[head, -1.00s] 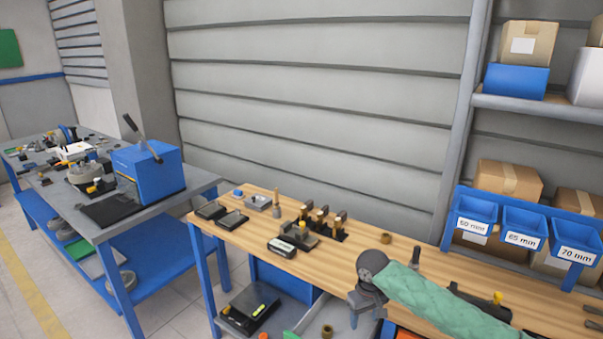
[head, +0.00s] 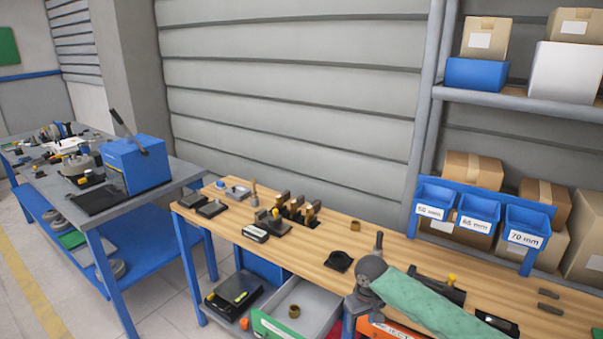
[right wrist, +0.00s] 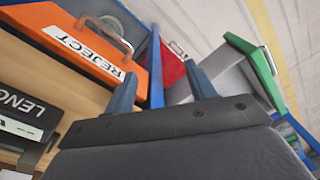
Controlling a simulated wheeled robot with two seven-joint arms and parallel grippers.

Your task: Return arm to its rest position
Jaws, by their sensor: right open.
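My right arm comes in from the right in the head view, in a green sleeve (head: 430,305) with a dark grey wrist. My right gripper (head: 356,305) hangs at the front edge of the wooden bench (head: 330,262), pointing down. In the right wrist view its two blue-grey fingers (right wrist: 162,88) stand wide apart with nothing between them. Beyond them are an orange front marked REJECT (right wrist: 95,45), a red part (right wrist: 172,65) and an open green-fronted drawer (right wrist: 250,60). My left gripper is not in view.
The open drawer (head: 310,305) juts out below the bench front, beside my right gripper. A black round holder (head: 340,262) and a small fixture with upright posts (head: 290,212) stand on the bench. Blue labelled bins (head: 478,212) stand at the back right. A grey table (head: 75,190) is at left.

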